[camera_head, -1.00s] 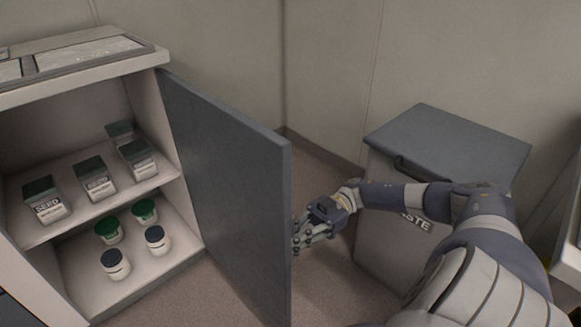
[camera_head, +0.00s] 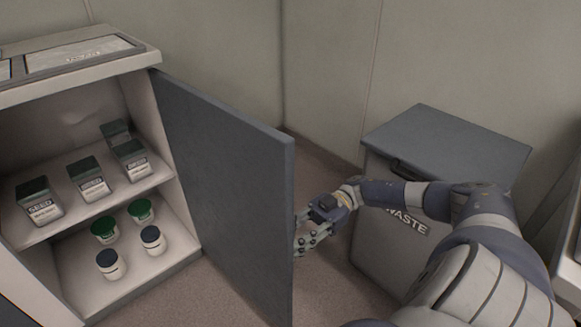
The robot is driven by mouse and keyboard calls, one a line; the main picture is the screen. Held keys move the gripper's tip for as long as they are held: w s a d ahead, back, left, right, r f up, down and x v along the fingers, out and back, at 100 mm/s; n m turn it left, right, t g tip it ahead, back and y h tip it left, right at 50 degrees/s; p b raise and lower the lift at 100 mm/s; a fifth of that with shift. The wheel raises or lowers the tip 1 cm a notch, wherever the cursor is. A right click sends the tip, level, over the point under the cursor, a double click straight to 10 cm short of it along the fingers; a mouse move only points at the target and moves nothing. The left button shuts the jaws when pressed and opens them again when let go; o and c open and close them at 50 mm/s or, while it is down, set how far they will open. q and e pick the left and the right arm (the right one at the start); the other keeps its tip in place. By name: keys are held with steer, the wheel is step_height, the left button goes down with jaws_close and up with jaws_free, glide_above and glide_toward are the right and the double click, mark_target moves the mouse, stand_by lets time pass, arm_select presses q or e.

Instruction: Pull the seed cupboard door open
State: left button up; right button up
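The seed cupboard (camera_head: 183,270) stands at the left with its grey door (camera_head: 228,185) swung wide open, hinged on the cupboard's right side. Its upper shelf holds several seed boxes with dark lids (camera_head: 92,180), and the bottom holds several small jars with green or dark lids (camera_head: 110,264). My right gripper (camera_head: 303,236) is at the door's free edge, on its right side. Its fingertips are partly hidden by the door edge, so I cannot tell whether they grip it. My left gripper is not in view.
A grey waste bin (camera_head: 385,245) with a closed lid (camera_head: 445,150) stands right of the door, behind my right arm. Bare floor (camera_head: 325,180) shows between the door and the bin. Walls close off the back.

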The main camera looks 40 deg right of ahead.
steer(key=shift+r, duration=0.1)
step_height(320, 180, up, 10)
steer(key=shift+f, duration=0.1)
stand_by(0.4)
stand_by(0.4)
